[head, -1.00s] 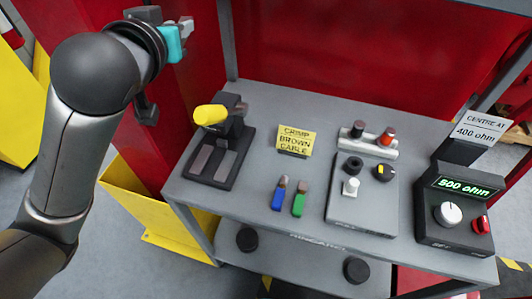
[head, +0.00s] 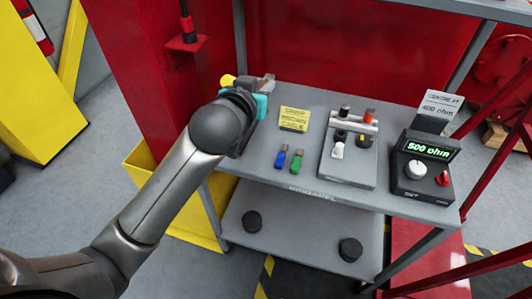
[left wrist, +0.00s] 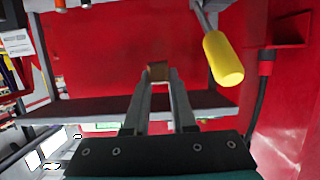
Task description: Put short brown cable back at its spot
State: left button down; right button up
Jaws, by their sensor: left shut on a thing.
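My left gripper (head: 266,84) is above the back left of the grey bench, by the crimp tool. In the left wrist view its fingers (left wrist: 158,82) are shut on a small brown piece (left wrist: 158,70), which looks like the short brown cable; only its end shows between the fingertips. The crimp tool's yellow handle (head: 228,80) shows just left of the gripper, and also right of the fingers in the left wrist view (left wrist: 222,58). My arm hides the tool's base. A blue cable (head: 281,157) and a green cable (head: 297,161) lie side by side on the bench. My right gripper is out of view.
A yellow "crimp brown cable" sign (head: 294,119) stands on the bench (head: 312,98). To its right are a grey knob panel (head: 348,170) and a black meter reading 500 ohm (head: 424,170). A lower shelf (head: 300,223) holds two black round pieces.

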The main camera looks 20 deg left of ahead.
pick_arm(q)
send_over(264, 161)
notch_tip(264, 161, down, 4)
notch_tip(264, 161, down, 14)
jog(key=b, duration=0.4)
jog(key=shift+r+b, duration=0.15)
jog(key=shift+b, duration=0.15)
jog(key=shift+s+f+b, duration=0.1)
jog(key=shift+f+b, duration=0.8)
jog(key=shift+f, duration=1.45)
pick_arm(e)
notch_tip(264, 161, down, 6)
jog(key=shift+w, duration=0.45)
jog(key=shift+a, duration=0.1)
pick_arm(q)
jog(key=shift+f, duration=0.2)
jog(key=c, duration=1)
grip_release()
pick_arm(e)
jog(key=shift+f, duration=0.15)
